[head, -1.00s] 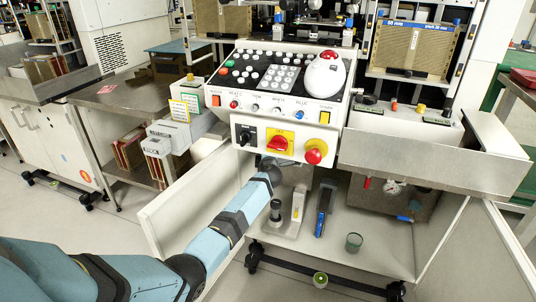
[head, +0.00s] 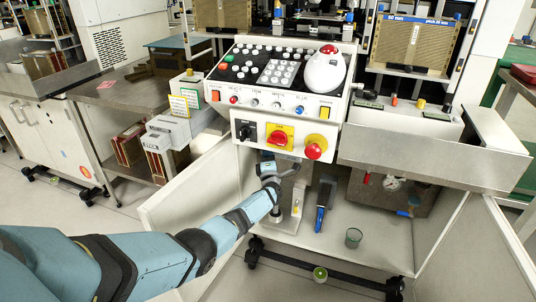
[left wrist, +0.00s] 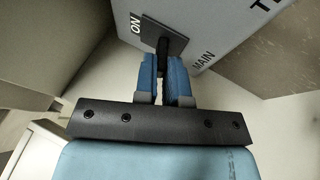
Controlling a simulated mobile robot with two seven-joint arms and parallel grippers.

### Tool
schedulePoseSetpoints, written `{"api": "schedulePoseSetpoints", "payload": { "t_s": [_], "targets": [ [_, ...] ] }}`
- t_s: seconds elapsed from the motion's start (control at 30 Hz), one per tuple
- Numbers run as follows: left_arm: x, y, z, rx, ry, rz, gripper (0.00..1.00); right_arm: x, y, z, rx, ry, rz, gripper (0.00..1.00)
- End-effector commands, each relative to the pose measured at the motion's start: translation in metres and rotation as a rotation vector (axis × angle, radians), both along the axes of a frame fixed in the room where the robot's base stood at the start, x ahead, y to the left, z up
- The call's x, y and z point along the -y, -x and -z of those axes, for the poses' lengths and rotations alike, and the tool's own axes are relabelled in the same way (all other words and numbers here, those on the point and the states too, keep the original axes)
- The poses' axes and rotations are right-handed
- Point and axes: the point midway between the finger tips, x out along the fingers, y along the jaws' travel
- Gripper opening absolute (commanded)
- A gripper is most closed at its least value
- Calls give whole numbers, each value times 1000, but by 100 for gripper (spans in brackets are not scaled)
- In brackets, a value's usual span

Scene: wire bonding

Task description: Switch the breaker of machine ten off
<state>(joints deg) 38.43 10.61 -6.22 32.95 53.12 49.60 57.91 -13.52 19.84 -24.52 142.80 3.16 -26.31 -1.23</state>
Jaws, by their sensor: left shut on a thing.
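The breaker's black lever (left wrist: 162,48) stands out from a dark square plate (left wrist: 178,40) on a light grey box (left wrist: 215,28) in the left wrist view. "ON" is printed left of the plate and "MAIN" right of it. My left gripper (left wrist: 163,68) has its two blue fingers on either side of the lever, shut on it. In the head view my left gripper (head: 267,157) is inside the open cabinet, just under the control panel; the breaker cannot be made out there. My right gripper is not in view.
The control panel (head: 262,108), with a red and yellow switch (head: 279,138) and a red stop button (head: 315,147), overhangs the cabinet. Open doors (head: 192,190) flank it.

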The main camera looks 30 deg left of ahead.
Motion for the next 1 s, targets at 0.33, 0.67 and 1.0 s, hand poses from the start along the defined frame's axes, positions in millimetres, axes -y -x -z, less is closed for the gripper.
{"api": "schedulePoseSetpoints", "payload": {
  "t_s": [0.33,0.67,1.0],
  "targets": [
    [0,-2,3,62,-14,0,0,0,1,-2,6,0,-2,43],
    [0,-1,3,70,-14,0,0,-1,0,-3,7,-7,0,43],
    [0,-1,3,68,-15,0,36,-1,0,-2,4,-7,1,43]
  ]
}}
